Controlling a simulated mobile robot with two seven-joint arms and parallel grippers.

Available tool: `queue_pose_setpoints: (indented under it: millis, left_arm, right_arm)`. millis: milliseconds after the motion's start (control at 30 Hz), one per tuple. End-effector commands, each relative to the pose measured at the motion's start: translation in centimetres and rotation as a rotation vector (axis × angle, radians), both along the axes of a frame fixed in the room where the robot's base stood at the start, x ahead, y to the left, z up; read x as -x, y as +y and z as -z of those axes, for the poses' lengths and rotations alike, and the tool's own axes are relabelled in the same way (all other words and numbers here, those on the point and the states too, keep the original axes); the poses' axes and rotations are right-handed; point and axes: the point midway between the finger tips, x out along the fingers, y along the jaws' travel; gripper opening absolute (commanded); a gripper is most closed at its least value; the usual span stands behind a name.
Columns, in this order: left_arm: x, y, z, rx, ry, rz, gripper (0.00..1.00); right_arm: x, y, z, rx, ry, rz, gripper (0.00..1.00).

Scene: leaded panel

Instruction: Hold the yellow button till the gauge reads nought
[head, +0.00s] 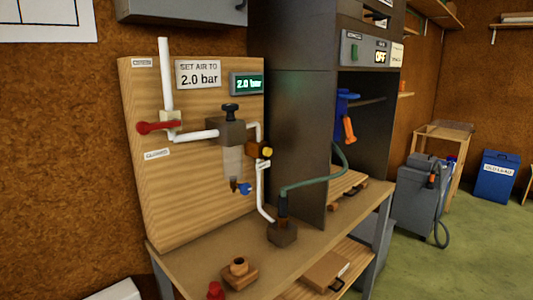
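The yellow button (266,151) is a small round knob on the side of a dark brown block, on the pipework in front of the wooden board (205,215). Nothing touches it. Neither of my grippers is in view.
A red lever (155,127), a black knob (231,110) and a blue tap (242,188) also sit on the pipework. A green hose (318,182) runs right from a block on the bench (205,273). A tall dark cabinet (290,120) stands close right of the board.

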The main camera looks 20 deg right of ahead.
Motion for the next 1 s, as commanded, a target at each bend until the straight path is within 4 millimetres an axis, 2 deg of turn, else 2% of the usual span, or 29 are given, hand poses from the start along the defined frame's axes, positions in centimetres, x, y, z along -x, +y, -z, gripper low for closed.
queue_pose_setpoints:
  millis: [67,333,1000]
  left_arm:
    - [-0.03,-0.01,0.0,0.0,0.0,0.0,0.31]
    - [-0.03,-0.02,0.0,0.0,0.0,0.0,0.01]
    - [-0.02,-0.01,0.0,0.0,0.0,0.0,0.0]
  right_arm:
    - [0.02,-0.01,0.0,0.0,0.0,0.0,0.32]
    - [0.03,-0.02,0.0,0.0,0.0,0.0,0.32]
    - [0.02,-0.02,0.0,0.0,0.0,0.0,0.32]
